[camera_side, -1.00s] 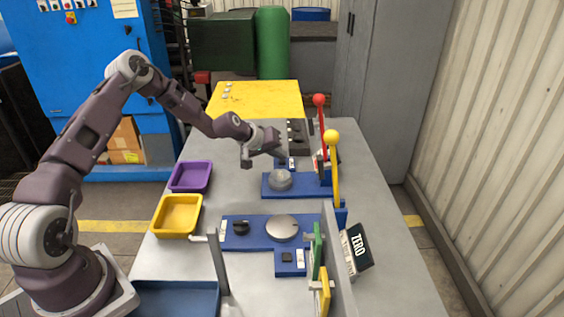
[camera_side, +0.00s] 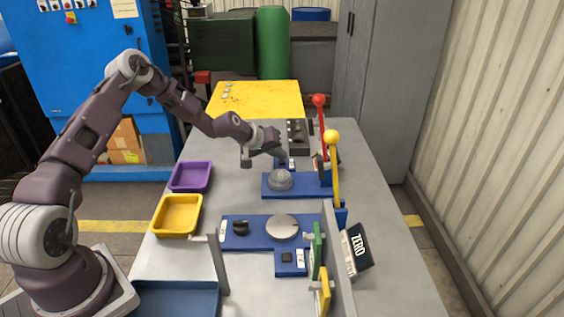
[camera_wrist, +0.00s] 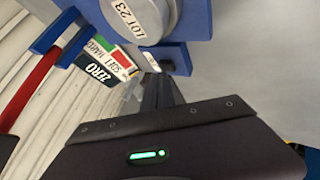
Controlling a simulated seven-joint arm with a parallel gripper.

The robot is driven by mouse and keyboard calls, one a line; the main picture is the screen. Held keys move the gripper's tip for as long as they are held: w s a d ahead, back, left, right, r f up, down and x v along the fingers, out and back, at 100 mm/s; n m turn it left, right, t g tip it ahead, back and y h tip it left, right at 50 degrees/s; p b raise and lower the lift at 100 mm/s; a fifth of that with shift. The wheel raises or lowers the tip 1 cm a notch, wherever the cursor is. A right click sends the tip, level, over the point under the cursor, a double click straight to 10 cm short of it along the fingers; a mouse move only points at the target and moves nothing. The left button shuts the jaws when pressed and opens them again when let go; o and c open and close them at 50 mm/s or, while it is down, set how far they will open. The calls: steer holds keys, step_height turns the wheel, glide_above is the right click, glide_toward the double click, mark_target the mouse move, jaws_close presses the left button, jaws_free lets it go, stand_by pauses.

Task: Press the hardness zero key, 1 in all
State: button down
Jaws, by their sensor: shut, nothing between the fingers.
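My gripper (camera_side: 284,155) is shut and empty, low over the small blue key base (camera_side: 291,166) behind the far round instrument (camera_side: 280,180). The fingers cover most of that base, so I cannot tell whether they touch a key. In the wrist view my gripper's dark fingers (camera_wrist: 160,92) reach toward a blue base (camera_wrist: 178,58), with the key hidden. A ZERO sign (camera_wrist: 97,71) and a SOFT/HARD card (camera_wrist: 108,52) stand left of them. In the side view another small dark key (camera_side: 286,257) sits on the near blue base, by a larger ZERO sign (camera_side: 357,246).
A red-knobbed lever (camera_side: 319,100) and a yellow-knobbed lever (camera_side: 332,136) stand right of my gripper. A dark box (camera_side: 298,136) is just behind it. Purple (camera_side: 191,177) and yellow (camera_side: 177,216) trays lie left. Grey upright plates stand at the front.

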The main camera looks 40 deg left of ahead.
mark_target(280, 163)
steer(key=shift+r, duration=0.45)
steer(key=shift+r, duration=2.5)
